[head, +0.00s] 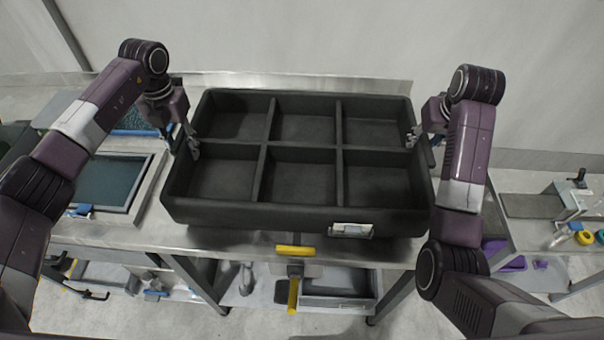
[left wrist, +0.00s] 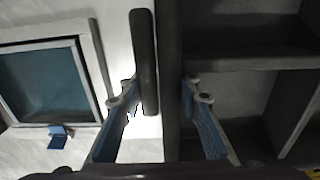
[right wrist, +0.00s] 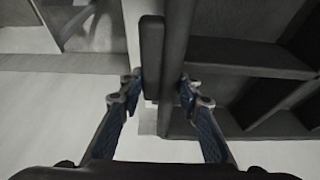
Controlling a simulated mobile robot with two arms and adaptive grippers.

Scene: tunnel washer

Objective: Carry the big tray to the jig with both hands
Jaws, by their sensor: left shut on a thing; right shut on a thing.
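The big tray (head: 300,210) is dark grey, with several empty compartments and a pale label holder on its front wall. In the head view it is in the middle, over the steel table, and looks level. My left gripper (head: 190,140) is shut on its left side; in the left wrist view the fingers (left wrist: 165,90) straddle the handle and the wall. My right gripper (head: 422,138) is shut on its right side; in the right wrist view the fingers (right wrist: 160,88) straddle the handle and the wall. I cannot make out the jig for certain.
A framed dark panel (head: 112,182) lies on the steel table (head: 120,236) at the left. A yellow-handled device (head: 295,250) is at the table's front edge. A second bench (head: 520,232) with a grey fixture (head: 535,206) stands at the right, with a floor gap before it.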

